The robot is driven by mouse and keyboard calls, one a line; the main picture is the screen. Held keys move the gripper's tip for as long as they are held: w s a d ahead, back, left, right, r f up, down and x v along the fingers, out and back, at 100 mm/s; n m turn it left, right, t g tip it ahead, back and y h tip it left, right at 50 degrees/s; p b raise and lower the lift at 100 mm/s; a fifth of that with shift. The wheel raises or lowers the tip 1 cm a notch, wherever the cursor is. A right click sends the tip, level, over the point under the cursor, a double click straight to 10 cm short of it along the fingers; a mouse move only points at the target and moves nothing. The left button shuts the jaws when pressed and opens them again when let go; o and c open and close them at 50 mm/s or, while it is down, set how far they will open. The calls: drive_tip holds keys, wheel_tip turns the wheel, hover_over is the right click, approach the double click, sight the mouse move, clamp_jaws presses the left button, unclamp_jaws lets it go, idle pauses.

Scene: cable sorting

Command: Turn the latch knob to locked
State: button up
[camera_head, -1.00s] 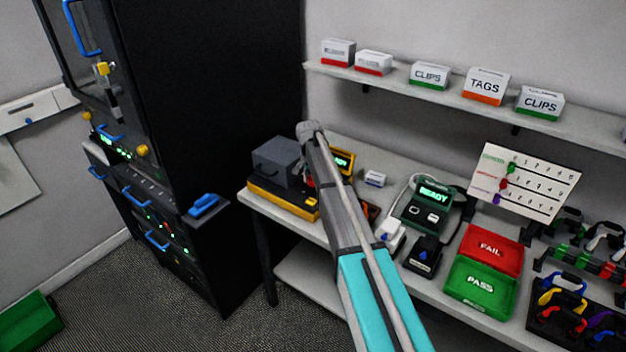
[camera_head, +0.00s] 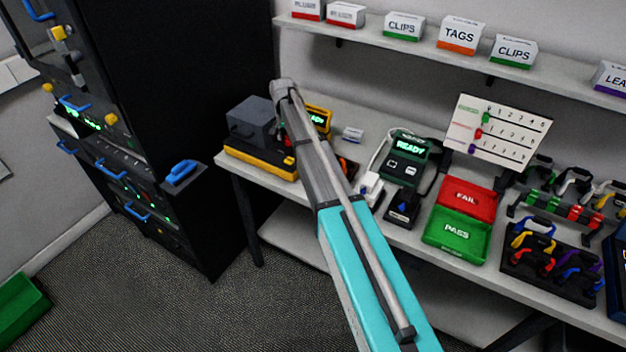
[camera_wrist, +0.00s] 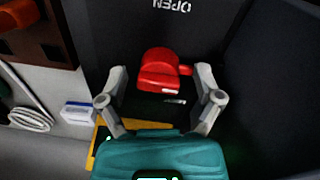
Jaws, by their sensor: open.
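The red latch knob (camera_wrist: 158,70) stands on a dark panel in the wrist view. A white "OPEN" label (camera_wrist: 172,4) reads upside down at the top edge beyond it. My gripper (camera_wrist: 161,72) is open, with one grey finger on each side of the knob. I see gaps between the fingers and the knob's sides; whether a tip touches it I cannot tell. In the head view my arm reaches over the bench beside the dark grey box (camera_head: 252,120) on its yellow-and-black base (camera_head: 258,157). The gripper is hidden there behind the arm.
A tester reading READY (camera_head: 408,150), a red FAIL tray (camera_head: 466,198) and a green PASS tray (camera_head: 455,234) sit right of my arm. A shelf (camera_head: 350,32) with labelled boxes runs above. A black cabinet (camera_head: 180,80) stands left of the bench.

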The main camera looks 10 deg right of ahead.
drive_tip(key=shift+n, duration=2.2)
drive_tip(key=n, duration=0.4)
drive_tip(key=shift+t, duration=0.3)
drive_tip(key=n, duration=0.4)
drive_tip(key=shift+n, duration=0.4)
drive_tip(key=n, duration=0.4)
drive_tip(key=shift+r+n+p, duration=0.3)
wheel_tip(320, 180, up, 14)
drive_tip(key=p, duration=1.4)
drive_tip(key=s+d+f+m+b, duration=0.1)
drive_tip(key=s+f+m+b, duration=0.2)
drive_tip(key=s, duration=0.7)
drive_tip(key=s+d+f+m+b, duration=0.1)
drive_tip(key=s+f+m+b, duration=0.3)
drive_tip(key=s, duration=0.6)
drive_tip(key=s+d+f+m+b, duration=0.1)
drive_tip(key=s+f+m+b, duration=0.2)
drive_tip(key=s+f+b, duration=0.3)
drive_tip(key=shift+s+d+y, duration=0.3)
drive_tip(key=shift+s+d, duration=0.1)
drive_tip(key=shift+s, duration=2.05)
